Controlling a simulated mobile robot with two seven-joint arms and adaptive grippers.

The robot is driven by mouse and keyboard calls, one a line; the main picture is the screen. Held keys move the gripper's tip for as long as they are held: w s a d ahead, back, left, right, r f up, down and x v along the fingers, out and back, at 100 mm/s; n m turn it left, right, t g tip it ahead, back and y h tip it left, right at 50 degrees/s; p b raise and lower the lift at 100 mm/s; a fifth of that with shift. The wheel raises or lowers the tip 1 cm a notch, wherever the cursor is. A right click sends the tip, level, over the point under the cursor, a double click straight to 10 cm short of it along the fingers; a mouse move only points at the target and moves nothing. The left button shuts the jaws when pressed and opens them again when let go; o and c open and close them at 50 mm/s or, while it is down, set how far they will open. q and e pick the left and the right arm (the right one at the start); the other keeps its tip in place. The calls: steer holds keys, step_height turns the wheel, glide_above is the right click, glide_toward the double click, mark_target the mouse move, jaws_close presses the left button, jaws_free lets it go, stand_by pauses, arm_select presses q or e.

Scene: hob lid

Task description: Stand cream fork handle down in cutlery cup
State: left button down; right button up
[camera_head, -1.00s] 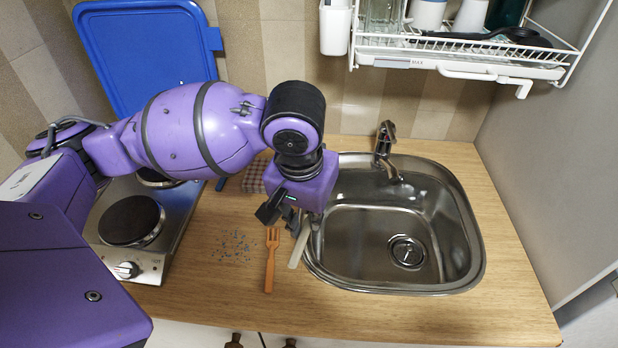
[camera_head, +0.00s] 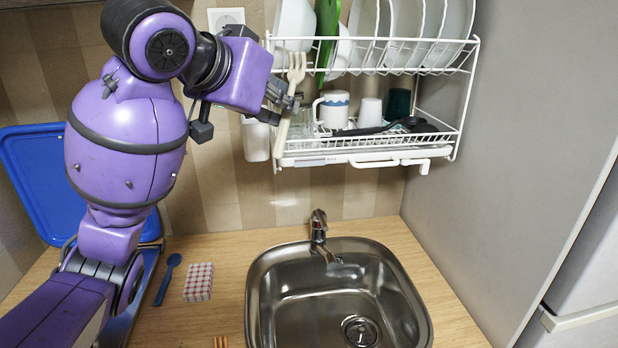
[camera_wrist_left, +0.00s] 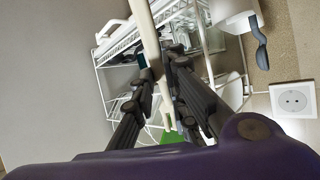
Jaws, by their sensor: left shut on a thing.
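The cream fork (camera_head: 283,132) is held in my left gripper (camera_head: 288,104), tines up and handle down with a slight tilt. Its handle end hangs in front of the rack's left end, a little right of the white cutlery cup (camera_head: 256,142), and looks outside it. The cup hangs at the rack's left side, its rim partly hidden by my gripper. In the left wrist view, where the scene looks upside down, the fork (camera_wrist_left: 146,32) runs between the dark fingers of my left gripper (camera_wrist_left: 160,85), handle toward the top. My right gripper is out of view.
The white dish rack (camera_head: 370,158) holds plates, a mug (camera_head: 332,108) and cups, close right of the fork. Below are the sink (camera_head: 262,300) and tap (camera_head: 318,228). A blue spoon (camera_head: 168,275) and checked block (camera_head: 198,282) lie on the counter. A wall socket (camera_head: 226,18) is above.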

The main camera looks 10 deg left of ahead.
arm_select(q)
steer(key=w+a+r+n+t, duration=0.1)
steer(key=a+r+t, duration=0.4)
steer(key=a, duration=0.5)
steer(key=shift+w+n+t, duration=0.3)
steer(key=shift+t, duration=0.2)
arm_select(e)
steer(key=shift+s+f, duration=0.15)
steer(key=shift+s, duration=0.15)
arm_select(q)
steer(key=shift+r, duration=0.1)
steer(key=shift+w+f, duration=0.85)
steer(key=shift+w, duration=3.85)
step_height(320, 180, down, 8)
steer(key=shift+d+r+b, duration=0.2)
steer(key=shift+d+b, duration=0.05)
steer(key=shift+b, duration=0.2)
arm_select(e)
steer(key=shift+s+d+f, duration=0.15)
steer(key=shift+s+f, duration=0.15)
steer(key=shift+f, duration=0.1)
